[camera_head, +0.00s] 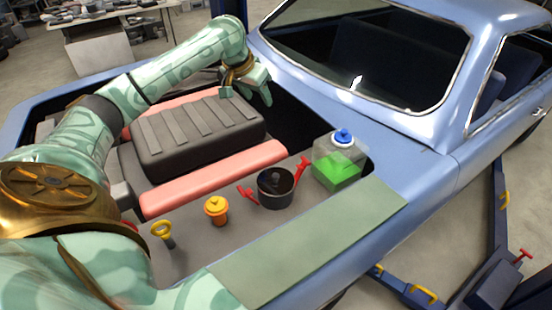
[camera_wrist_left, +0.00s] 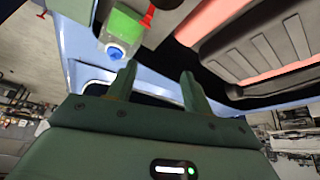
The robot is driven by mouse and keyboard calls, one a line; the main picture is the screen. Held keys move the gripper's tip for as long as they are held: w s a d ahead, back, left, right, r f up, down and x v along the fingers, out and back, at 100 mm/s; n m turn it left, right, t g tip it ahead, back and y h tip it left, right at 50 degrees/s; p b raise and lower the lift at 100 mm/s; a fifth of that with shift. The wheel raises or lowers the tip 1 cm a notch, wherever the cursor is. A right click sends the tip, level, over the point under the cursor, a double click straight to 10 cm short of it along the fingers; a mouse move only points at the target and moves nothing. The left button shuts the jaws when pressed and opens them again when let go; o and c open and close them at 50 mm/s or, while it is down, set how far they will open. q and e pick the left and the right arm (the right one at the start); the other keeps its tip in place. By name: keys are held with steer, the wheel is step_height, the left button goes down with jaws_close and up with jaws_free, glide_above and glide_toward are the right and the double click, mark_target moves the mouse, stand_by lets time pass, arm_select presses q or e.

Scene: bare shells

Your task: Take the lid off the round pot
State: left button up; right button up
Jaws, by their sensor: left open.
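The round pot (camera_head: 274,199) is dark and stands upright on the grey ledge of the engine bay. Its dark lid (camera_head: 276,182) with a small knob sits on top. My left gripper (camera_head: 247,92) is open and empty, above the far side of the engine bay, well beyond the pot and apart from it. In the left wrist view its two fingers (camera_wrist_left: 157,84) are spread with nothing between them. The pot cannot be made out in the left wrist view. My right gripper is not in view.
Red pieces (camera_head: 247,195) flank the pot. A clear jug of green liquid with a blue cap (camera_head: 344,137) stands to its right, an orange cap (camera_head: 216,210) and a yellow-ringed dipstick (camera_head: 163,232) to its left. A ribbed black engine cover (camera_head: 195,130) lies behind. A green mat (camera_head: 310,245) lies in front.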

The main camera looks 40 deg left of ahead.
arm_select(q)
step_height(320, 180, down, 7)
steer(key=b, duration=1.7)
glide_toward(275, 175)
steer(key=f+b, duration=0.1)
steer(key=w+f+b, duration=0.1)
steer(key=b, duration=0.1)
steer(key=f+b, duration=0.1)
steer(key=b, duration=0.1)
steer(key=shift+w+a+f+g, duration=0.1)
steer(key=shift+w+g, duration=0.3)
steer(key=b+x, duration=0.4)
steer(key=x, duration=0.1)
steer(key=shift+d+f, duration=0.2)
steer(key=shift+w, duration=0.15)
steer(key=shift+r, duration=0.25)
steer(key=shift+c, duration=0.6)
steer(key=c, duration=1)
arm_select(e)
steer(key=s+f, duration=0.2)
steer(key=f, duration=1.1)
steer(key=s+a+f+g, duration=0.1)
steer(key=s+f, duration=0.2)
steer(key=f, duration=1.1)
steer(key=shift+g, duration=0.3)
